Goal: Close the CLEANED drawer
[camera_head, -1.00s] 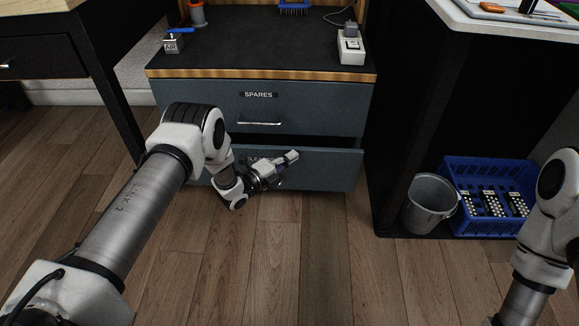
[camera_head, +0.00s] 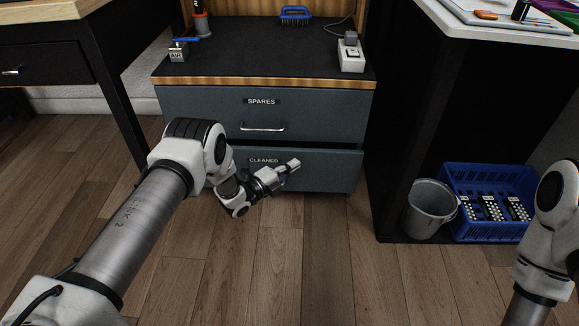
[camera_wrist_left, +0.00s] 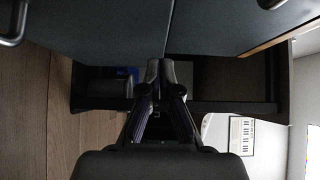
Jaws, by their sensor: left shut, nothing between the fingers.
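The CLEANED drawer (camera_head: 331,172) is the lower grey-blue drawer of the cabinet. It sticks out slightly, with a narrow dark gap above its front. My left gripper (camera_head: 293,163) is shut and empty, in front of this drawer near its label. Contact with the drawer front cannot be told. The gripper and wrist cover part of the front; its handle is hidden in the head view. In the left wrist view the shut fingertips (camera_wrist_left: 165,70) are close below the drawer fronts, and the CLEANED front (camera_wrist_left: 95,25) fills the upper left. My right gripper is out of view.
The SPARES drawer (camera_head: 310,112) above is shut. A grey bin (camera_head: 431,210) and a blue crate (camera_head: 490,180) stand to the right, below a white-topped table (camera_head: 480,28). A dark desk (camera_head: 60,70) is at the left. The wooden floor in front is clear.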

